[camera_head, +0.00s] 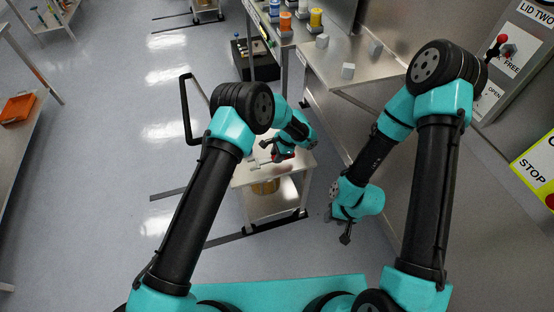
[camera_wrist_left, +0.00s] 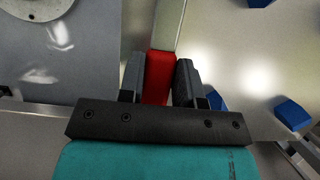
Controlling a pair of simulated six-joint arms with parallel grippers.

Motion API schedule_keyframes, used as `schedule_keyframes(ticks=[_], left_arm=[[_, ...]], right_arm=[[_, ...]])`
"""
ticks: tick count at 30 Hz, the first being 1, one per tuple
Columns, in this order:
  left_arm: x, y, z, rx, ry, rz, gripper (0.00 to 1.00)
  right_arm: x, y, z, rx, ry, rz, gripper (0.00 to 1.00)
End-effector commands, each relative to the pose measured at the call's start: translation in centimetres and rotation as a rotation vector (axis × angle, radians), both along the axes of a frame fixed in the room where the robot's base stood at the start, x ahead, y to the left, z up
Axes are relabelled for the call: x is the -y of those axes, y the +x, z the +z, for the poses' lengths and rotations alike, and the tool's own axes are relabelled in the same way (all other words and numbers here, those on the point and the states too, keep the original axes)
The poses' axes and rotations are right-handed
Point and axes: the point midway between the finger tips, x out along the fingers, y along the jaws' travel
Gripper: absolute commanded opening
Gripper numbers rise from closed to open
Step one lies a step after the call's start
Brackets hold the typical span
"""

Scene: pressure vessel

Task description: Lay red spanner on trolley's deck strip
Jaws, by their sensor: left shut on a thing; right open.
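My left gripper (camera_head: 277,158) is over the trolley (camera_head: 262,203). In the left wrist view its two fingers (camera_wrist_left: 159,82) are shut on the red grip of the red spanner (camera_wrist_left: 158,77). The spanner's pale metal shank runs away from the fingers toward the top edge; its far end is out of that view. In the head view the spanner shows as a small red and pale piece (camera_head: 284,157) at the gripper. I cannot tell whether it touches the deck. The deck strip cannot be made out clearly. My right gripper (camera_head: 345,238) is open and empty, right of the trolley.
Blue blocks (camera_wrist_left: 293,113) stand on the pale surface at right in the left wrist view.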

Motion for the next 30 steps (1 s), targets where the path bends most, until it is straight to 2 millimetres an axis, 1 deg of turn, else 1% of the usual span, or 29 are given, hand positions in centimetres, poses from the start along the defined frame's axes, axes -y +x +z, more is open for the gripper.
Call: schedule_keyframes(ticks=[6, 10, 15, 18, 30], left_arm=[[0.0, 0.0, 0.0, 0.0, 0.0, 0.0, 0.02], [0.0, 0.6, 0.0, 0.0, 0.0, 0.001, 0.02], [0.0, 0.6, -2.5, -0.002, 0.001, -0.001, 0.02], [0.0, 0.6, -3.4, -0.001, 0.0, 0.0, 0.02], [0.0, 0.6, -3.8, 0.0, 0.0, 0.0, 0.02]], right_arm=[[0.0, 0.0, 0.0, 0.0, 0.0, 0.0, 0.43], [0.0, 0.0, 0.0, 0.0, 0.0, 0.0, 0.43], [0.0, 0.0, 0.0, 0.0, 0.0, 0.0, 0.43], [0.0, 0.0, 0.0, 0.0, 0.0, 0.0, 0.43], [0.0, 0.0, 0.0, 0.0, 0.0, 0.0, 0.43]])
